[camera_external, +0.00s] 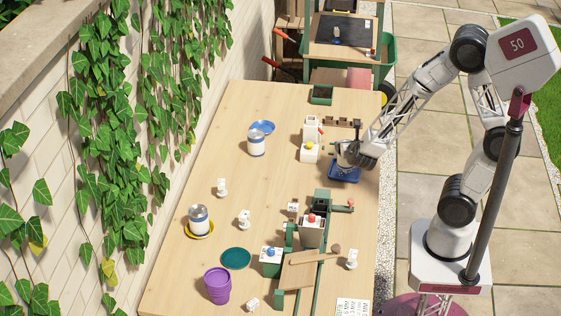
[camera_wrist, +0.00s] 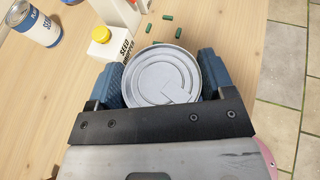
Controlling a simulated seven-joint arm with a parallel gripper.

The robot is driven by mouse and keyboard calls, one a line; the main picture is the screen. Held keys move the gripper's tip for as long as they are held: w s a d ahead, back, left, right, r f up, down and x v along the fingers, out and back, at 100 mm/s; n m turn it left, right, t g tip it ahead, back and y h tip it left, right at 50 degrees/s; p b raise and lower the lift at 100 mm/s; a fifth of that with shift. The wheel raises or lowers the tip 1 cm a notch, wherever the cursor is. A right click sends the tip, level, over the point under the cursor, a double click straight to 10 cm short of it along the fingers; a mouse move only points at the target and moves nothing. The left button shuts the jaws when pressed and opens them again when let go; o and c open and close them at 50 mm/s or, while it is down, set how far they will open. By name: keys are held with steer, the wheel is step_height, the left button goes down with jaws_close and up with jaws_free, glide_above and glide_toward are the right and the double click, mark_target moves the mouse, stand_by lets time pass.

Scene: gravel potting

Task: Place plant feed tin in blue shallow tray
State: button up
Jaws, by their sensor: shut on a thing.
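My gripper (camera_external: 343,173) is shut on a round tin, its blue finger pads on either side. In the wrist view the grey metal lid of the held tin (camera_wrist: 163,78) faces the camera; its label is hidden. I cannot tell whether the tin touches the table. The blue shallow tray (camera_external: 264,127) lies on the table to the left of my gripper, toward the wall. A white tin with a dark blue band (camera_external: 256,145) stands at its front edge and partly hides it. This tin also shows at the upper left of the wrist view (camera_wrist: 38,24).
A yellow-capped seed dropper (camera_external: 309,152) stands between my gripper and the blue tray, near white containers. Another banded tin (camera_external: 198,217) stands in a yellow tray (camera_external: 211,230). A teal tray (camera_external: 236,258) and purple pot (camera_external: 217,286) are nearer. Green pellets (camera_wrist: 167,17) lie beyond my gripper.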

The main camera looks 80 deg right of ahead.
steer(key=shift+f, duration=1.7)
steer(key=shift+f, duration=0.2)
steer(key=o, duration=1.1)
steer(key=shift+a+r, duration=0.1)
steer(key=shift+r, duration=0.1)
steer(key=shift+v, duration=5.9)
steer(key=shift+s, duration=0.15)
steer(key=shift+r, duration=0.1)
